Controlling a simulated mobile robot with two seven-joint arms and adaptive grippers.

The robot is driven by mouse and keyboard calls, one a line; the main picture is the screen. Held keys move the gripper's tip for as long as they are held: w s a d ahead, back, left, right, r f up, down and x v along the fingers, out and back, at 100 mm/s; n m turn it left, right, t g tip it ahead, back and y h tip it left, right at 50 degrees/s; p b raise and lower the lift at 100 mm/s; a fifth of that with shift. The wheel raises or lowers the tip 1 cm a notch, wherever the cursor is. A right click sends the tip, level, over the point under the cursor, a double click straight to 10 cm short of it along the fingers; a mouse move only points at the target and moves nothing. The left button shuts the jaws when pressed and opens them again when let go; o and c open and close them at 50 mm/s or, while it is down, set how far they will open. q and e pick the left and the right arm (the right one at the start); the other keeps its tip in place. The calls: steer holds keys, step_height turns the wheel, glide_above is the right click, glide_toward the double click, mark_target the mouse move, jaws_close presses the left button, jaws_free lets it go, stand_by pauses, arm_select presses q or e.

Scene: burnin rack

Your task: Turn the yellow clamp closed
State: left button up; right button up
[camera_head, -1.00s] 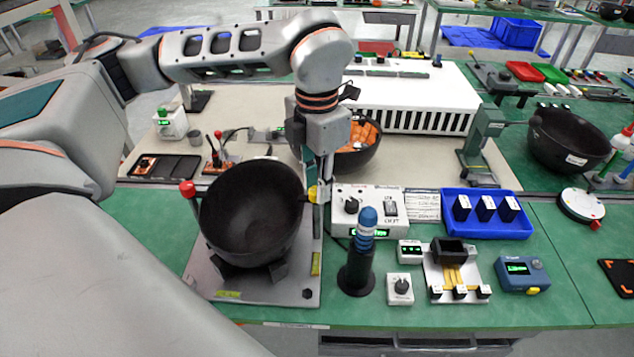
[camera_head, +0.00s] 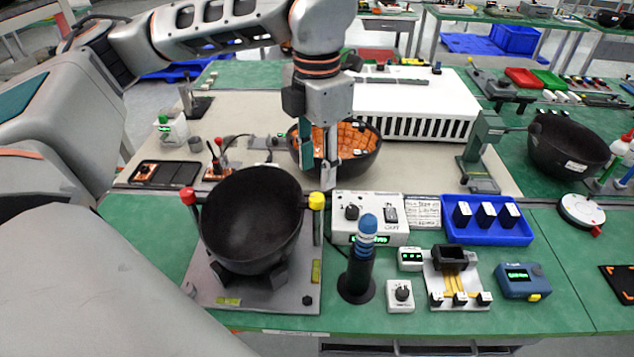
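The yellow clamp (camera_head: 317,201) is a small knob on an upright post at the right side of the large black bowl (camera_head: 252,215). The bowl sits in a fixture on a grey metal plate (camera_head: 205,287). A matching red clamp (camera_head: 188,197) stands at the bowl's left side. My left gripper (camera_head: 322,172) points down, above and behind the yellow clamp, in front of the bowl with orange lining. It looks open, with a gap between its fingers, and holds nothing visible. The yellow knob is fully in sight and apart from the fingers. My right gripper is out of view.
A black bowl with orange lining (camera_head: 365,143) stands behind my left gripper. A white control box (camera_head: 370,228) and a dark post with a blue striped top (camera_head: 357,277) stand right of the plate. A blue tray (camera_head: 487,232) lies farther right.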

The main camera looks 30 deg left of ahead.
mark_target(317, 196)
arm_select(q)
step_height(317, 196, up, 6)
steer(key=shift+f, duration=0.1)
stand_by(0.7)
